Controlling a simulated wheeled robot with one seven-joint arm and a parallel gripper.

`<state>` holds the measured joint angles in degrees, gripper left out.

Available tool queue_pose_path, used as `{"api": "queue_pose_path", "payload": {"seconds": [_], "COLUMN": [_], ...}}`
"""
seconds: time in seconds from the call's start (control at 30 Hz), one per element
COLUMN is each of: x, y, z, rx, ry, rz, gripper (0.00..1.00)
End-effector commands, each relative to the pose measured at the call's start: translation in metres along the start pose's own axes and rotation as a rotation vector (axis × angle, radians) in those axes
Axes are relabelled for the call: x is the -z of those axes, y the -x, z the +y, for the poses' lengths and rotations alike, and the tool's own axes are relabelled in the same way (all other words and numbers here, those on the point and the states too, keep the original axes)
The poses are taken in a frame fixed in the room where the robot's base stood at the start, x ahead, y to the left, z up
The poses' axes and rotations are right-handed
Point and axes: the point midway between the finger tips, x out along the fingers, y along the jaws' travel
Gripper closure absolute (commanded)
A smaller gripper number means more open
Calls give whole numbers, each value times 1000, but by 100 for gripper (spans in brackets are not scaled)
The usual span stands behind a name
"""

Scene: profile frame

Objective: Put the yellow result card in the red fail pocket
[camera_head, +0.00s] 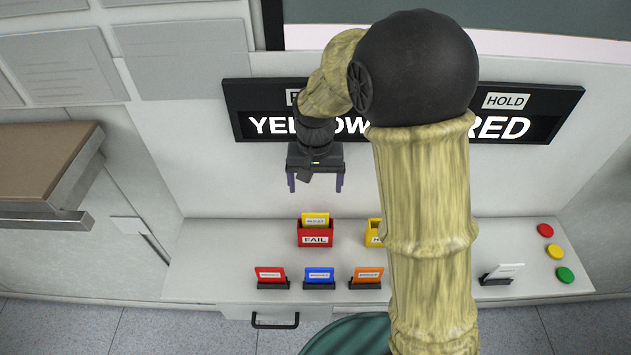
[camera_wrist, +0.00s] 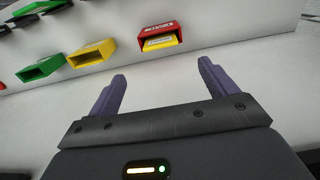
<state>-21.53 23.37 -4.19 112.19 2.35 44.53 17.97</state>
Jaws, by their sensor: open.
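The yellow result card (camera_head: 315,219) stands in the red fail pocket (camera_head: 315,239), with its upper part showing above the pocket's rim. In the wrist view the yellow card (camera_wrist: 160,43) shows inside the mouth of the red pocket (camera_wrist: 158,29). My gripper (camera_head: 315,186) is open and empty, above and apart from the pocket and card. Its two purple fingers (camera_wrist: 162,90) also show in the wrist view, with nothing between them.
Red (camera_head: 270,274), blue (camera_head: 319,274) and orange (camera_head: 366,274) cards stand in dark holders along the shelf front. A yellow pocket (camera_head: 374,233) is partly hidden by my arm. A white card (camera_head: 503,271) and three round buttons (camera_head: 555,251) are at right. A sign board (camera_head: 240,92) hangs behind.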

Motion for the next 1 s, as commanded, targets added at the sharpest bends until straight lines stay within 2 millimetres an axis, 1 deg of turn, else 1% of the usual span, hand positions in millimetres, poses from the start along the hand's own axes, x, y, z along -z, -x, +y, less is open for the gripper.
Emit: {"api": "queue_pose_path", "payload": {"seconds": [0.17, 0.23, 0.27, 0.37, 0.47, 0.5, 0.57, 0.6, 0.7, 0.8, 0.83, 1.0], "x": [0, -2, -3, -13, -32, -42, -59, -71, -98, -115, -118, -120], "y": [0, 1, 1, 5, 9, 10, 11, 11, 11, 9, 9, 8], "z": [0, 4, 8, 28, 59, 72, 91, 103, 125, 137, 138, 140], "rx": [0, 2, 3, 11, 21, 23, 25, 23, 16, 7, 6, 4], "ry": [0, -1, -1, -3, -2, 0, 4, 7, 19, 29, 31, 35], "rz": [0, 3, 7, 31, 73, 93, 127, 147, 195, 224, 228, 233], "gripper": [15, 15, 15, 15, 15, 15, 15, 15, 15, 15, 15, 15]}}
